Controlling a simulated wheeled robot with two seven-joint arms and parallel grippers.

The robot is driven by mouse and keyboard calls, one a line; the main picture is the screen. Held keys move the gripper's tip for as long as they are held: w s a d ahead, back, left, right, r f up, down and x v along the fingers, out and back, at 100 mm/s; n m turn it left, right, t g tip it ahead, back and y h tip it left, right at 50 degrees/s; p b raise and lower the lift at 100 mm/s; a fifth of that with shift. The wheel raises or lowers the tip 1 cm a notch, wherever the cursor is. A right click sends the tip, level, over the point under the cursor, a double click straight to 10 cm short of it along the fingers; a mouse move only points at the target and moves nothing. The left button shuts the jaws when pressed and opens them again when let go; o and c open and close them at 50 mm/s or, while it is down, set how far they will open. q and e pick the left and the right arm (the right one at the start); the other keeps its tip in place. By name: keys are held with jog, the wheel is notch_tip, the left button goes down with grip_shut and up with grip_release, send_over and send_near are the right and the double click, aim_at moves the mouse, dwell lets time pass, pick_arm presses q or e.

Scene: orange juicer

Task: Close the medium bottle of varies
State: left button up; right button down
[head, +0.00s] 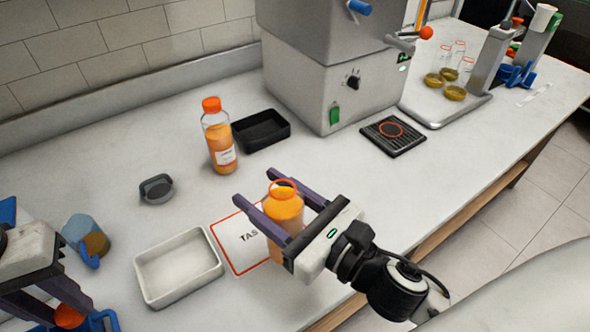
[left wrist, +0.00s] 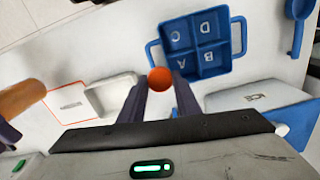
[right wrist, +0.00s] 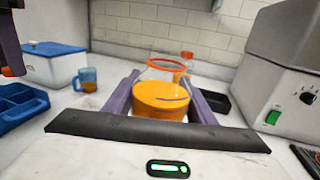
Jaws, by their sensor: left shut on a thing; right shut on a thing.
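The open bottle (head: 284,208) holds orange liquid and has an orange ring around its uncapped neck. My right gripper (head: 262,182) is shut around its body, with a finger on each side. In the right wrist view the bottle (right wrist: 160,100) sits between the fingers, its open neck facing away. My left gripper (head: 66,300) is at the lower left of the head view, shut on an orange cap (head: 69,316). The cap (left wrist: 159,79) shows between the fingertips in the left wrist view, well apart from the bottle.
A capped bottle (head: 219,145) stands behind, near a black tray (head: 262,140). A white tray (head: 150,292) and a red-edged mat (head: 232,262) lie at the front. A blue lettered tray (left wrist: 237,38) lies below my left gripper. A grey machine (head: 325,85) stands at the back.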

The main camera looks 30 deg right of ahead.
jog(key=a+n+g+y, duration=0.2)
jog(key=a+n+y, duration=0.1)
jog(key=a, duration=0.3)
jog(key=shift+s+a+f+n+g+y, duration=0.3)
jog(key=shift+s+a+g+y, duration=0.15)
jog(key=shift+y, duration=0.45)
jog(key=shift+f, duration=0.1)
pick_arm(q)
jog(key=d+r+m, duration=0.1)
jog(key=d+r, duration=0.4)
jog(key=d, duration=0.4)
jog(key=d+r, duration=0.6)
jog(key=d, duration=0.4)
jog(key=w+d+r+m, duration=0.1)
jog(key=d+r, duration=0.4)
jog(key=d, duration=0.4)
jog(key=shift+d+r+m, duration=0.2)
jog(key=shift+r+m, duration=0.1)
jog(key=shift+r, duration=0.05)
jog(key=shift+f, duration=0.1)
jog(key=shift+f, duration=1.9)
